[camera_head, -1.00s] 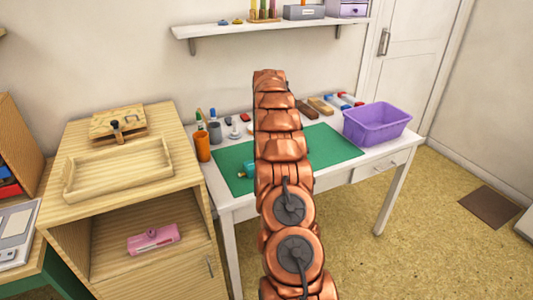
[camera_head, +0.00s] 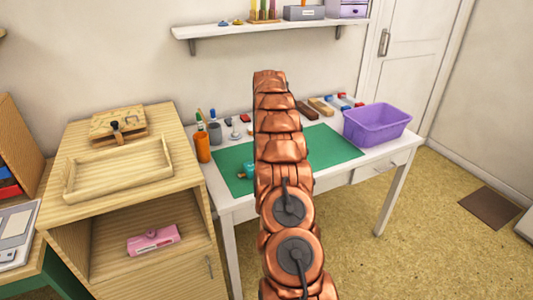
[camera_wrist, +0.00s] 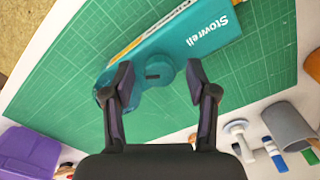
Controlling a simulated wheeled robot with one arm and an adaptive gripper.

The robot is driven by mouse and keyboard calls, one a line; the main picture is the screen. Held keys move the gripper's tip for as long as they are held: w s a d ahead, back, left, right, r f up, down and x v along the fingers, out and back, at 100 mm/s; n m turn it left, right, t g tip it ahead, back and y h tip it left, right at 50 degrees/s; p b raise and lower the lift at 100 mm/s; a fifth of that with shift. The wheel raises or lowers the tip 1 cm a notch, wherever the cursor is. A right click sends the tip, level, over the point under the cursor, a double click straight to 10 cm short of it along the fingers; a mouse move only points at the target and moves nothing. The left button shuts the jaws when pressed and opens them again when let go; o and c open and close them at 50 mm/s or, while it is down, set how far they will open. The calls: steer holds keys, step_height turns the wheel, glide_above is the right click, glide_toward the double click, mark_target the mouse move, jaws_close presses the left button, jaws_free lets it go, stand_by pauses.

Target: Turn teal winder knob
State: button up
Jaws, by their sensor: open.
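A teal winder (camera_wrist: 180,35) with "Stowrell" lettering lies on the green cutting mat (camera_wrist: 262,80). My gripper (camera_wrist: 158,82) is open, with one finger on each side of the knob. The left finger overlaps a teal rounded part of the winder in the picture; I cannot tell whether either finger touches. In the head view only a small teal piece of the winder (camera_head: 250,170) shows left of my arm, which hides the rest and the gripper.
The purple bin (camera_head: 377,124) stands at the table's right end. A wooden cabinet (camera_head: 190,165) stands left of the table. The mat's right part is clear.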

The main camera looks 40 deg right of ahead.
steer(key=shift+m, duration=0.3)
steer(key=m+p, duration=0.1)
steer(key=m, duration=0.4)
steer(key=shift+r+p, duration=0.1)
steer(key=shift+p, duration=0.25)
steer(key=m+p, duration=0.3)
steer(key=m, duration=0.2)
steer(key=shift+m, duration=0.3)
steer(key=shift+r+b, duration=0.3)
steer(key=shift+r, duration=0.1)
steer(key=shift+r+b, duration=0.6)
steer(key=shift+r, duration=2.85)
steer(key=s+a+r+n, duration=0.2)
steer(key=a+r+n, duration=0.1)
steer(key=a, duration=0.5)
steer(key=s+a+r+n+p, duration=0.1)
steer(key=s+a+r+n, duration=0.2)
steer(key=a, duration=0.5)
steer(key=s+a+r+n+g, duration=0.1)
steer(key=s+a+r+n, duration=0.2)
steer(key=a+r, duration=0.2)
steer(key=a, duration=0.3)
steer(key=shift+s+a+r, duration=0.15)
steer(key=shift+r, duration=0.2)
